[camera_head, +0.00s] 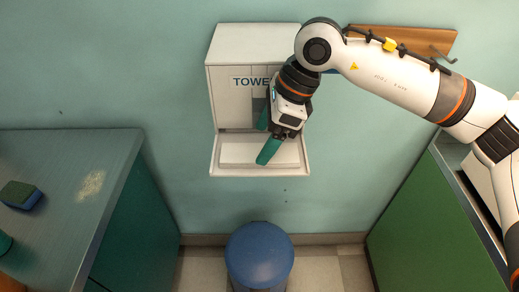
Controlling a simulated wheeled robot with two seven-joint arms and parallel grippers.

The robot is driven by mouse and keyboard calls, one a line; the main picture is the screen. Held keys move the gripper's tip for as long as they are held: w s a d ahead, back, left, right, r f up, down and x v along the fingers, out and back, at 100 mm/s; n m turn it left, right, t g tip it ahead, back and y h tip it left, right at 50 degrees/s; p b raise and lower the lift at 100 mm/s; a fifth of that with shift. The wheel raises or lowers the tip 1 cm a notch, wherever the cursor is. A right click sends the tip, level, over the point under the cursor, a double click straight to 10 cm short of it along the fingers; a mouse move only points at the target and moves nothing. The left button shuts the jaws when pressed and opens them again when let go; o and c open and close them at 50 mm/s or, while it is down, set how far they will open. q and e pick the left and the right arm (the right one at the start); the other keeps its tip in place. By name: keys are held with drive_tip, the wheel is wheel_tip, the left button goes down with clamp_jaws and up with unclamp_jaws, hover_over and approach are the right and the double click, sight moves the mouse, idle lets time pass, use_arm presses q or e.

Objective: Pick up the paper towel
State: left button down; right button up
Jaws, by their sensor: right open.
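A white wall-mounted towel dispenser (228,100), marked "TOWE…", hangs in the middle of the wall. White paper towel (240,150) lies in its open lower tray. My right gripper (265,138) is in front of the dispenser, just over the tray, with its green fingers apart and nothing seen between them. Whether a finger touches the towel I cannot tell. The gripper and arm hide the dispenser's right part. My left gripper is not in view.
A blue round-topped bin (259,256) stands on the floor below the dispenser. A grey-topped counter (75,180) with a sponge (20,195) is at left, a green cabinet (425,220) at right. A wooden rack (420,40) is on the wall behind my arm.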

sight(256, 152)
drive_tip(key=shift+x, duration=1.6)
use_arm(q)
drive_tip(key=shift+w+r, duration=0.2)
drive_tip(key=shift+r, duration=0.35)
use_arm(e)
drive_tip(key=shift+c, duration=0.4)
drive_tip(key=shift+d, duration=0.1)
drive_tip(key=c, duration=1)
drive_tip(key=shift+w+r, duration=0.1)
drive_tip(key=shift+r, duration=0.05)
